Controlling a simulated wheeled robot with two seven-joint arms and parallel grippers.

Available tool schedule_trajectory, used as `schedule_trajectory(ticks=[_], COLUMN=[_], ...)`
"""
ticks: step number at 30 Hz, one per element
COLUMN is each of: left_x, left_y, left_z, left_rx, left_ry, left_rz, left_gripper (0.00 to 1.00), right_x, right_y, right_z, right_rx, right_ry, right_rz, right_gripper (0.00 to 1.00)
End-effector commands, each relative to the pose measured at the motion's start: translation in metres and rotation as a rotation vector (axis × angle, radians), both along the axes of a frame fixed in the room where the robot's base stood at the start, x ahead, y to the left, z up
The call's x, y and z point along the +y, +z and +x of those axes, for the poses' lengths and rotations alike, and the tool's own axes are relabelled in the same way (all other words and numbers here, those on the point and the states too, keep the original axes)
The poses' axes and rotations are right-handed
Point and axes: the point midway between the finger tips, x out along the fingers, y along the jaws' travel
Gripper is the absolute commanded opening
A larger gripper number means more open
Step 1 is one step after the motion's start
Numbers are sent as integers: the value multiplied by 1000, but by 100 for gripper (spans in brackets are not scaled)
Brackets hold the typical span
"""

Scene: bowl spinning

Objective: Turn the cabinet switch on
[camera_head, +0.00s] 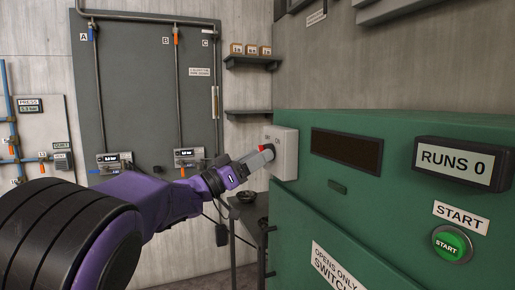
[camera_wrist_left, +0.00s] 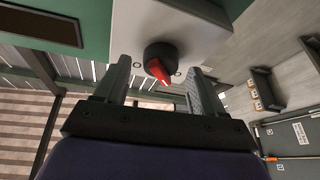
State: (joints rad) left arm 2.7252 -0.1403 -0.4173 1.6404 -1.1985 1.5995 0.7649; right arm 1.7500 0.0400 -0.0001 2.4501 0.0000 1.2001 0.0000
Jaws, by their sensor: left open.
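The cabinet switch is a round black knob with a red handle (camera_wrist_left: 158,68) on a light grey box (camera_head: 284,153) at the left side of the green cabinet. In the wrist view the red handle points down and slightly right. My left gripper (camera_head: 262,157) reaches the box from the left. In the wrist view my left gripper (camera_wrist_left: 159,72) is open, with one finger on each side of the knob. A gap shows between the knob and each finger. In the head view the gripper hides most of the knob. My right gripper is not in view.
The green cabinet (camera_head: 400,215) carries a dark display window (camera_head: 346,151), a "RUNS 0" counter (camera_head: 460,163) and a green START button (camera_head: 452,244). A dark side table (camera_head: 246,216) stands below the gripper. Shelves (camera_head: 248,113) and a grey pipe panel (camera_head: 135,90) are behind.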

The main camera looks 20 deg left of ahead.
Motion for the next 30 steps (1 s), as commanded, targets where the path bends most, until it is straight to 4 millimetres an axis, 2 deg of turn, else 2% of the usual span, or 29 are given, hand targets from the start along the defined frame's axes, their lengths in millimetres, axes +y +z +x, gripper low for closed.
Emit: schedule_trajectory(ticks=[10, 11, 15, 16, 23, 30], left_x=[-5, -5, -5, -5, -5, -3], left_y=[2, 2, 2, 2, 1, -4], left_z=[6, 6, 6, 6, 6, 7], left_rx=[-1, 0, 0, 0, -9, -77], left_ry=[0, 1, 1, 1, 1, 2], left_rz=[-1, -1, -1, -1, 8, 73], left_gripper=[69, 63, 17, 14, 14, 14], right_x=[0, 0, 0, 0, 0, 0], right_y=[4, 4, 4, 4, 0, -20], right_z=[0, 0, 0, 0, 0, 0], right_rx=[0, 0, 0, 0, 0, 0], right_ry=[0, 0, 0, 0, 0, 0], right_rz=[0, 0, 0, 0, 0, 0], right_gripper=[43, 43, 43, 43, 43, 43])
